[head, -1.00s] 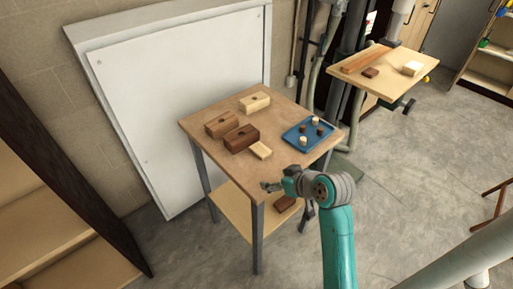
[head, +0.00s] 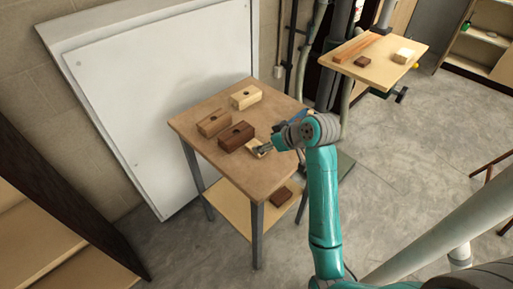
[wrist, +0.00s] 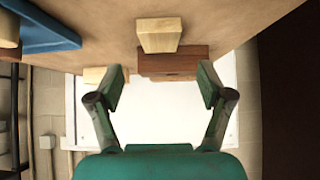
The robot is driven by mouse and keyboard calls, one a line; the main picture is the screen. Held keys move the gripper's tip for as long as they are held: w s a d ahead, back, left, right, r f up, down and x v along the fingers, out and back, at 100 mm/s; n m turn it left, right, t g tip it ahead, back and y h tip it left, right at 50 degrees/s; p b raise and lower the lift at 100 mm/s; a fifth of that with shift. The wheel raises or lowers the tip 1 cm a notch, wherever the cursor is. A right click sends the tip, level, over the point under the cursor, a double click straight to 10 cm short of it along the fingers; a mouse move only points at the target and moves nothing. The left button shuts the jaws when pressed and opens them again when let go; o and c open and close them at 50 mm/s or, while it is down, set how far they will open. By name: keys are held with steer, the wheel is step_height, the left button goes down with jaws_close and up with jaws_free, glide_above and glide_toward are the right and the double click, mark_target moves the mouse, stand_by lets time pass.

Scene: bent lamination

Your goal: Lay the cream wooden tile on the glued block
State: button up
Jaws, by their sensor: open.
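The cream wooden tile (head: 252,144) lies on the table in the head view, close to the front of the dark brown block (head: 236,137). My gripper (head: 263,150) is at the tile's right side and partly covers it. In the wrist view the tile (wrist: 159,35) lies ahead of my open fingers (wrist: 161,85), roughly centred between them and not in their hold. A mid-brown block (head: 214,123) and a cream block (head: 245,97) stand farther back. Each block has a dark spot on top; I cannot tell which spot is glue.
The wooden table (head: 200,105) is bare at its front left. A blue tray (wrist: 45,32) shows in the wrist view and is mostly hidden behind my arm in the head view. A white board (head: 150,90) leans behind the table. A brown piece (head: 282,196) lies on the lower shelf.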

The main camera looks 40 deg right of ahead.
steer(key=x, duration=0.4)
steer(key=shift+s+f, duration=0.3)
steer(key=shift+f, duration=0.1)
steer(key=shift+w+f, duration=0.4)
steer(key=shift+w, duration=0.05)
steer(key=c, duration=1.2)
steer(key=shift+r, duration=0.1)
steer(key=shift+c, duration=0.2)
